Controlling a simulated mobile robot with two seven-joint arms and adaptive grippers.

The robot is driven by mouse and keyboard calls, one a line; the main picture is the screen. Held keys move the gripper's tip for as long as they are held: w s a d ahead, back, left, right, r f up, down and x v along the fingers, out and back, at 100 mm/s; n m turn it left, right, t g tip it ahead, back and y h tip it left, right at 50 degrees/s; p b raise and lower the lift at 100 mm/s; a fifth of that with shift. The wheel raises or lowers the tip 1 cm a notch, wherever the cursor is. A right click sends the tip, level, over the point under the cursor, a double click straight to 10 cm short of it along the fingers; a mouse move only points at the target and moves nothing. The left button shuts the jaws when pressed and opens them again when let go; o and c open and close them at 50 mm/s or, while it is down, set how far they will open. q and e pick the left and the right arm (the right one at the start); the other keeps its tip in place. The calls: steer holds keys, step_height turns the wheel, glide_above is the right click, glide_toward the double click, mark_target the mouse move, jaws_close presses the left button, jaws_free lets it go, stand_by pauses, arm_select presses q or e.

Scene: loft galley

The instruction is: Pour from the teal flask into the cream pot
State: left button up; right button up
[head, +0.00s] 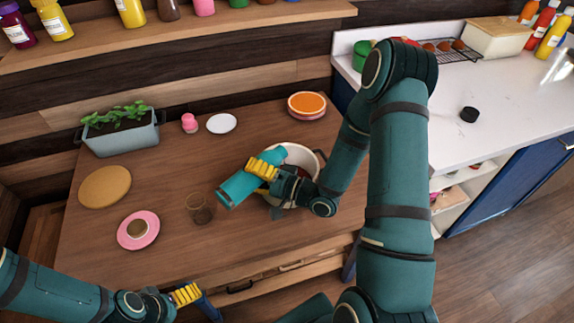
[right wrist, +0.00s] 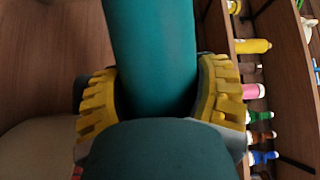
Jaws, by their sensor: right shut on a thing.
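The teal flask (head: 238,187) is in my right gripper (head: 263,169), tilted well over above the table. No stream shows. In the right wrist view the yellow fingers (right wrist: 155,100) close on both sides of the flask (right wrist: 152,50). My left gripper (head: 187,295) is low at the table's front edge, away from the flask; its finger gap is unclear.
A glass (head: 201,208) with something brown stands close to the flask's lower left end. A pink plate (head: 138,230), cork mat (head: 105,187), planter (head: 121,137), white saucer (head: 222,123) and orange-topped stack (head: 307,105) are around the table. The table's middle left is clear.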

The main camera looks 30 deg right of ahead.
steer(key=shift+w+d+r+m+t, duration=0.15)
steer(key=shift+m+t, duration=0.1)
steer(key=shift+m, duration=0.5)
steer(key=shift+s+d+f+m+t, duration=0.1)
steer(key=shift+d+m+t, duration=0.15)
steer(key=shift+m, duration=0.45)
steer(key=shift+w+d+r+m+t, duration=0.1)
steer(key=shift+m+t, duration=0.2)
steer(key=shift+m, duration=0.45)
stand_by(2.4)
steer(key=shift+d+r, duration=0.1)
steer(key=shift+r, duration=0.05)
